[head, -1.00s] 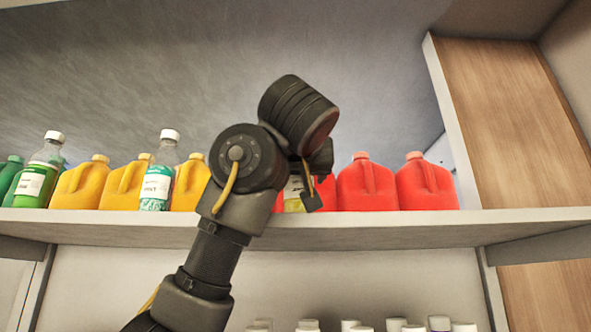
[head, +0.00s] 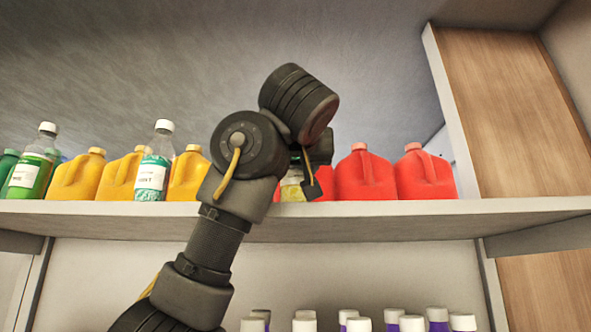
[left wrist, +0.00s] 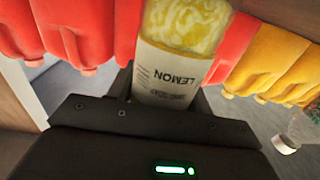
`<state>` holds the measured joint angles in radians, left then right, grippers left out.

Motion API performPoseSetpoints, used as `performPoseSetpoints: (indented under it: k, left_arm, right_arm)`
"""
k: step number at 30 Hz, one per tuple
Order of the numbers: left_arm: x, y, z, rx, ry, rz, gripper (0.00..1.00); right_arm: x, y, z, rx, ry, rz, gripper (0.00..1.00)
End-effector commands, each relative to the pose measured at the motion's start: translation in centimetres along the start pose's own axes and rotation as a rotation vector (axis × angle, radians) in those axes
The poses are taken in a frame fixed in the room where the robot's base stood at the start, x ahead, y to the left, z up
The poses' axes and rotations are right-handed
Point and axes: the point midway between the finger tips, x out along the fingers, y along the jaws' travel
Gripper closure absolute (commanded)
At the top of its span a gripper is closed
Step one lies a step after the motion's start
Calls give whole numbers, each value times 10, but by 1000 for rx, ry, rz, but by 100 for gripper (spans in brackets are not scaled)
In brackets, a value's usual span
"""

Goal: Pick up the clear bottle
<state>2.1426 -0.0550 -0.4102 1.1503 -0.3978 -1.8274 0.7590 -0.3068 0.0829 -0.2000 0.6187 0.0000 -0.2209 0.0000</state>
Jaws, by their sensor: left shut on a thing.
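The clear bottle (left wrist: 182,60) with yellow contents and a white label reading LEMON shows upside down in the left wrist view. In the head view only a slice of the bottle (head: 290,190) shows behind my arm, on or just above the shelf; I cannot tell whether it touches. My left gripper (head: 308,184) is shut on this bottle, and one dark finger shows in front of it. The gripper body also shows in the left wrist view (left wrist: 160,125). My right gripper is not in view.
Red jugs (head: 365,175) stand right of the bottle on the shelf (head: 400,209). Yellow jugs (head: 188,175), a teal-filled bottle (head: 154,170) and a green-filled bottle (head: 32,170) stand to the left. A wooden side panel (head: 505,110) bounds the right. White-capped bottles (head: 411,323) stand below.

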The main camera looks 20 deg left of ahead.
Motion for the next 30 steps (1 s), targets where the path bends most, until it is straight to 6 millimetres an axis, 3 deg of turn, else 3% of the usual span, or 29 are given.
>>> performPoseSetpoints:
  k: [7, 14, 21, 30]
  left_arm:
    - [-3, -1, -27, -1, 2, -3, 82]
    - [-55, -2, -90, -1, 5, -1, 82]
    - [-108, -4, -111, -1, 4, 1, 82]
    - [-138, -6, -124, -1, 1, 0, 82]
  right_arm:
    - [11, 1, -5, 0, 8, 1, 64]
    - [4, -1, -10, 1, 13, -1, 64]
    - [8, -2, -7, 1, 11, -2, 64]
    - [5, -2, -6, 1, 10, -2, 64]
